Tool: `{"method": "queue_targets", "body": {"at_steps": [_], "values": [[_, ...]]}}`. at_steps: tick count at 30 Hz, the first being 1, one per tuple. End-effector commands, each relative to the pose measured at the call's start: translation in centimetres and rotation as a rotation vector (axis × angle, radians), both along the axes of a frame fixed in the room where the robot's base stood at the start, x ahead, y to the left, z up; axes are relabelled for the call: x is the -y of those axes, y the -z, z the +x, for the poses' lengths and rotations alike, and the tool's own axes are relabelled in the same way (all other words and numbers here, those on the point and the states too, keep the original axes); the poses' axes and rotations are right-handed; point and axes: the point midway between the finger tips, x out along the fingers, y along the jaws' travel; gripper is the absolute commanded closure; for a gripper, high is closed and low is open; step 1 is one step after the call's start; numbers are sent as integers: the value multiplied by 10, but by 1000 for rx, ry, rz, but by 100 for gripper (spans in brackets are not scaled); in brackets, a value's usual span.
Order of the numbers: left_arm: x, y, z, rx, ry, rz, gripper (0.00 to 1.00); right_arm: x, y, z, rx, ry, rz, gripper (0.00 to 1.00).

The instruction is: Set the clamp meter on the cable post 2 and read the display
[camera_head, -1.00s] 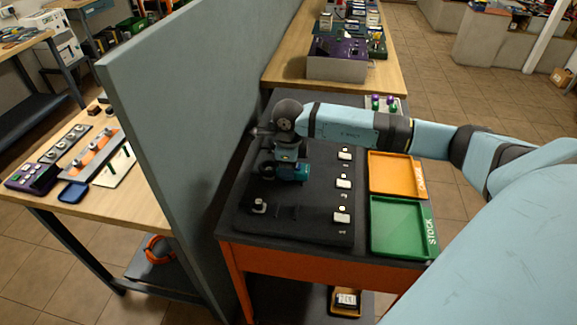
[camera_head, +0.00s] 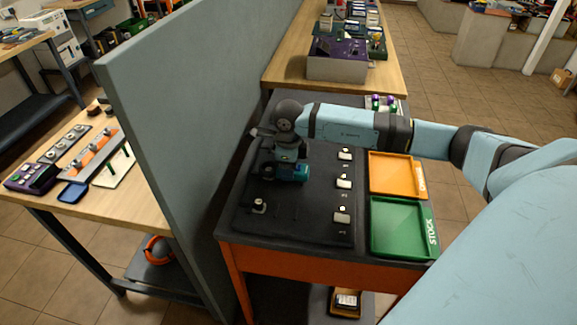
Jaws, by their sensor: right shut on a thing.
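My right gripper (camera_head: 290,174) points down over the black board (camera_head: 305,228), at its far left part. It is shut, and what it holds is mostly hidden below the wrist. I cannot make out the clamp meter clearly. Three small white-and-grey posts stand along the board's right side: far (camera_head: 344,154), middle (camera_head: 343,182) and near (camera_head: 341,217). Their number labels are too small to read surely. My gripper is left of the posts and apart from them. No display can be read. My left gripper is not in view.
A small black-and-silver fitting (camera_head: 258,205) stands at the board's near left. An orange tray (camera_head: 397,176) and a green STOCK tray (camera_head: 400,228), both empty, lie right of the board. A tall grey partition (camera_head: 185,110) rises close on the left.

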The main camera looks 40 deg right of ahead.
Motion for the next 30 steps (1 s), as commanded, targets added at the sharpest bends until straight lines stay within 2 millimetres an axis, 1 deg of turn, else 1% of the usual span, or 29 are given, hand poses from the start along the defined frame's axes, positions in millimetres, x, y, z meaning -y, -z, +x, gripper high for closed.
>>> {"method": "queue_targets", "body": {"at_steps": [14, 15, 16, 17, 25, 30], "values": [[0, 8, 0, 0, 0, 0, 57, 0, 10, 0, 0, 0, 0, 87], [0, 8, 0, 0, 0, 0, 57, 0, 10, 0, 1, 0, 1, 49], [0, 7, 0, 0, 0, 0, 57, 0, 10, 0, 1, 0, 1, 42], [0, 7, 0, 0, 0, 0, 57, 0, 10, 0, 1, 0, 1, 41], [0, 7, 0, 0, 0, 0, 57, 0, 10, 0, 0, 0, 0, 41], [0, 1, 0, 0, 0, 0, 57, 0, 1, 0, 0, 0, 0, 41]]}}
